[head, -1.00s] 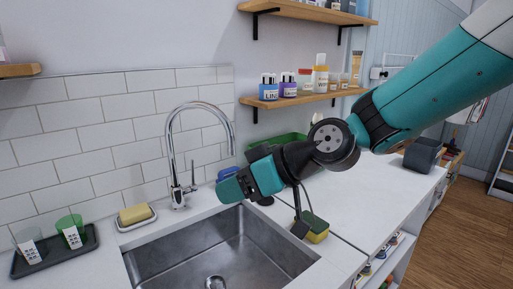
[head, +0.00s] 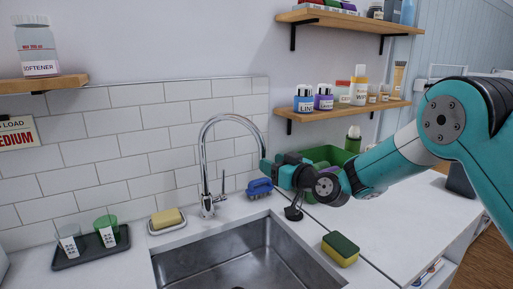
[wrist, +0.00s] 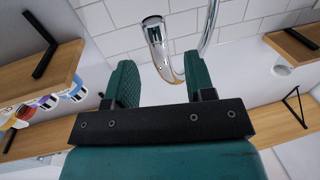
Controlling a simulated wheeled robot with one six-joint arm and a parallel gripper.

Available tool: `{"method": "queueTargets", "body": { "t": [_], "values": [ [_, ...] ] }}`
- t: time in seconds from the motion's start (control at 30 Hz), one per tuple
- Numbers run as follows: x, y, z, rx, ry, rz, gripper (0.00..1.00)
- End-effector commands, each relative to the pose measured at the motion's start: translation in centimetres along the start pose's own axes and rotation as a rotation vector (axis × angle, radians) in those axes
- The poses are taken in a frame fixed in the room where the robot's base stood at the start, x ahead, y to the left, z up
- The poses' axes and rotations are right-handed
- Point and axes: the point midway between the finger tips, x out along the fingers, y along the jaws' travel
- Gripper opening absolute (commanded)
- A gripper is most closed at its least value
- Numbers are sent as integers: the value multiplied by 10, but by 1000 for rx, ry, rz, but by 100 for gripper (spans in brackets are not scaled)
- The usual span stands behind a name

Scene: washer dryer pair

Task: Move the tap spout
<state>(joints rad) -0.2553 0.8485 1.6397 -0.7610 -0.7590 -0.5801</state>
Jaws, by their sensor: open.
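The tap spout (head: 235,118) is a tall chrome arch rising from its base behind the sink, with its outlet end hanging at the right. My gripper (head: 266,168) is beside that outlet end, coming from the right. In the wrist view my gripper (wrist: 160,82) is open, its two teal fingers apart. The spout (wrist: 157,42) shows in the gap between them, nearer the right finger. I cannot tell how deep it sits between the fingers or whether it touches one. The tap's small side lever (head: 223,183) stands upright by the base.
The steel sink (head: 225,260) lies below. A soap dish (head: 167,228), a tray with cups (head: 75,256), a blue brush (head: 259,187) and a sponge (head: 341,249) sit on the counter. A green bin (head: 325,155) is behind my gripper. A bottle shelf (head: 345,108) hangs above.

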Motion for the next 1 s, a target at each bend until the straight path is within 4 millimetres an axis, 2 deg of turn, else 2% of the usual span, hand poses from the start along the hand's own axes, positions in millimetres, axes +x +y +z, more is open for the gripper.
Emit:
{"method": "queueTargets", "body": {
  "t": [0.1,0.33,0.5,0.77,0.8,0.83,1.0],
  "values": [
    [26,0,-3,-1,-1,-2,49],
    [57,1,-1,0,0,0,49],
    [66,1,0,1,-1,2,49],
    [67,2,0,1,-1,3,49],
    [66,2,0,1,-1,3,47],
    [66,2,0,1,-1,3,40],
    [66,2,0,1,-1,3,1]
  ]
}}
